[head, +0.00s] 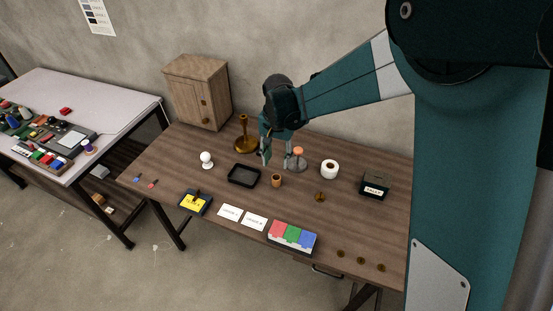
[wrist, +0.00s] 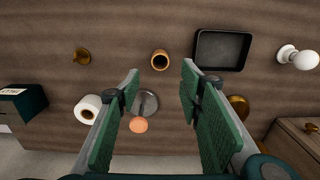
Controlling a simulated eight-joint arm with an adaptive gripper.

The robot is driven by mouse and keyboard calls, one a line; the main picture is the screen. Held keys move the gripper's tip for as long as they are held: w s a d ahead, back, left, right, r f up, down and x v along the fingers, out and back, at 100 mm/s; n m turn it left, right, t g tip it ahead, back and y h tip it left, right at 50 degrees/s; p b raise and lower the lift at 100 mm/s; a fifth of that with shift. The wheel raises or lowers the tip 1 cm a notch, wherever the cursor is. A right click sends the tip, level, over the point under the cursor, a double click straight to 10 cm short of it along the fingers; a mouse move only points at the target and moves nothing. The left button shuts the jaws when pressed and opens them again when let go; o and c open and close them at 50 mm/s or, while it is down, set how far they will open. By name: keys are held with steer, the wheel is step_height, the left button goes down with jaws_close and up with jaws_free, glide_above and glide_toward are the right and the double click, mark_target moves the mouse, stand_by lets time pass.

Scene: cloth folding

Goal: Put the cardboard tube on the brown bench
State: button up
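The cardboard tube (head: 276,180) is a small, short brown cylinder standing upright on the brown bench (head: 200,155), just right of a black tray. In the wrist view the tube (wrist: 160,60) shows its open top, beyond and between my fingertips. My gripper (head: 277,158) is open and empty above the bench, a little behind the tube in the head view. Its green finger pads also show spread apart in the wrist view (wrist: 160,80). Nothing touches the tube.
Near my gripper are the black tray (head: 243,175), a grey stand with an orange top (head: 297,158), a white roll (head: 330,169) and a brass stand (head: 245,135). A wooden cabinet (head: 198,92) stands at the back. Cards and coloured boxes (head: 292,237) line the front.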

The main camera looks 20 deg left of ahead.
stand_by(0.4)
steer(key=s+d+r+t, duration=0.1)
steer(key=d+r, duration=0.5)
steer(key=d, duration=0.3)
steer(key=s+d+r+t+y, duration=0.1)
steer(key=s+d+r, duration=0.1)
steer(key=d+r, duration=0.55)
steer(key=s+d+r+t, duration=0.1)
steer(key=d+r, duration=0.3)
steer(key=d, duration=0.7)
steer(key=s+d+r+t, duration=0.1)
steer(key=s+d+t, duration=0.1)
steer(key=s+d, duration=0.6)
steer(key=s+d+r+t+h, duration=0.1)
steer(key=s+d+t, duration=0.1)
steer(key=s+d, duration=0.7)
steer(key=d, duration=0.4)
steer(key=shift+d+r, duration=0.35)
steer(key=shift+d, duration=0.05)
steer(key=shift+s, duration=0.1)
